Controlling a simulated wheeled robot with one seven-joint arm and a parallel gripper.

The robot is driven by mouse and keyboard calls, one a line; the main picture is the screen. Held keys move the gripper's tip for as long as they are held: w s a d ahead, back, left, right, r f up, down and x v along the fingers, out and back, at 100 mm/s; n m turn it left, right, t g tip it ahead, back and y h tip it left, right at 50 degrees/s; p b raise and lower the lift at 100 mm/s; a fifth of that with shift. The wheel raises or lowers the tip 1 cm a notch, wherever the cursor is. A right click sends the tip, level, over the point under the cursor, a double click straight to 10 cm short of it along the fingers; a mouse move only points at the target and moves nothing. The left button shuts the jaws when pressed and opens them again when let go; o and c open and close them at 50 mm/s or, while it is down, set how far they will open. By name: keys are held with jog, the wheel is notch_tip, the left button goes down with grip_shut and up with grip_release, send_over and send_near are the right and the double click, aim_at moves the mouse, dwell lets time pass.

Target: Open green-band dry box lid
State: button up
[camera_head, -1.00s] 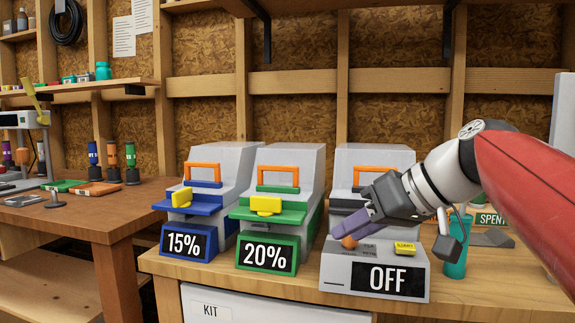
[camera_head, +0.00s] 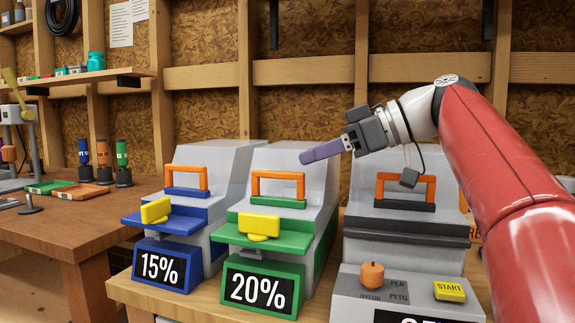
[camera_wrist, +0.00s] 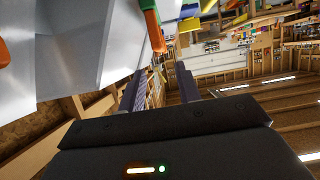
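The green-band dry box (camera_head: 285,165) is grey with a green front ledge, a "20%" panel (camera_head: 258,289), an orange lid handle (camera_head: 278,176) and a yellow latch (camera_head: 259,225). Its lid looks shut. My gripper (camera_head: 305,157) points left in the head view, at about handle height, by the right part of the box. I cannot tell its exact distance from the handle. In the wrist view the two fingers (camera_wrist: 158,88) stand apart with nothing between them. An orange bar with a green end (camera_wrist: 153,30) shows just above the fingers there.
The blue-band "15%" box (camera_head: 165,262) stands close on the left, with its own orange handle and yellow latch. A grey unit with an orange knob (camera_head: 372,275) and a yellow START button (camera_head: 449,291) stands on the right. Shelves and a wooden wall lie behind.

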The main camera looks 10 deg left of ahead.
aim_at(283, 172)
jog(key=x, duration=0.6)
jog(key=shift+a+f+b, duration=0.25)
jog(key=shift+a+b, duration=0.05)
grip_shut()
jog(key=shift+s, duration=0.1)
